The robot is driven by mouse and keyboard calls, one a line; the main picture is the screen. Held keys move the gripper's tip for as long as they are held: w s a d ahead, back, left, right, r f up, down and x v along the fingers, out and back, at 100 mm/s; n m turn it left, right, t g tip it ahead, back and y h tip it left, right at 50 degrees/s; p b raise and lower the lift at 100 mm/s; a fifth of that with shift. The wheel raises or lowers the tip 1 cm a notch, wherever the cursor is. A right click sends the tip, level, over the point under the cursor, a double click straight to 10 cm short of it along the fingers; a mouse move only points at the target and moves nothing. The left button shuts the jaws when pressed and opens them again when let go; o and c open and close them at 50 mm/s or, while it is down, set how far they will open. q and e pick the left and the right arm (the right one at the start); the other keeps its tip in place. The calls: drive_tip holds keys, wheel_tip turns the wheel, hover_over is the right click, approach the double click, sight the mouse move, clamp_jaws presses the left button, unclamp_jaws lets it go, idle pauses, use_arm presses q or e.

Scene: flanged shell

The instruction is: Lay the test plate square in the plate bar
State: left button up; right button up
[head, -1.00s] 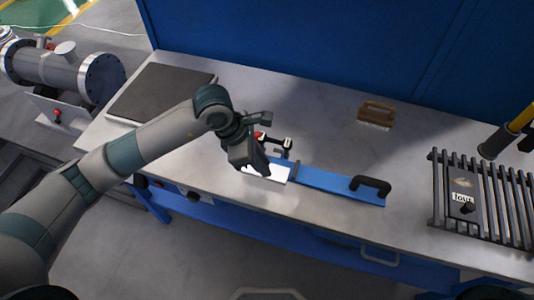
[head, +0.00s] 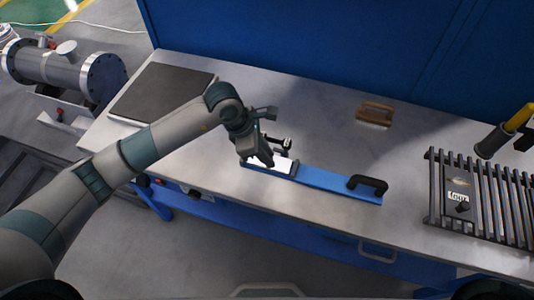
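The blue plate bar (head: 325,182) with a black handle at its right end lies along the front of the grey bench. A small white plate, which looks like the test plate (head: 284,164), is at the bar's left end, partly hidden by my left gripper. I cannot tell whether it lies square. My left gripper (head: 264,150) is over the left end of the bar, by the white plate. Its fingertips are too small and dark to show whether they grip anything. A dark clamp-like part (head: 285,144) stands just behind the plate. My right gripper is out of view.
A wooden-handled brush (head: 375,113) lies at the back of the bench. A slatted dark rack (head: 433,195) with a labelled plate stands at the right, beside a yellow-and-dark tool (head: 494,141). A dark mat (head: 160,92) covers the left end. The bench between bar and brush is clear.

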use_arm(q)
drive_tip(key=o, duration=0.4)
drive_tip(key=shift+c, duration=0.2)
drive_tip(key=shift+r, duration=0.15)
drive_tip(key=shift+a+r, duration=0.1)
drive_tip(key=shift+r, duration=0.05)
drive_tip(key=b+v, duration=0.3)
drive_tip(key=v, duration=0.8)
drive_tip(key=shift+r, duration=0.3)
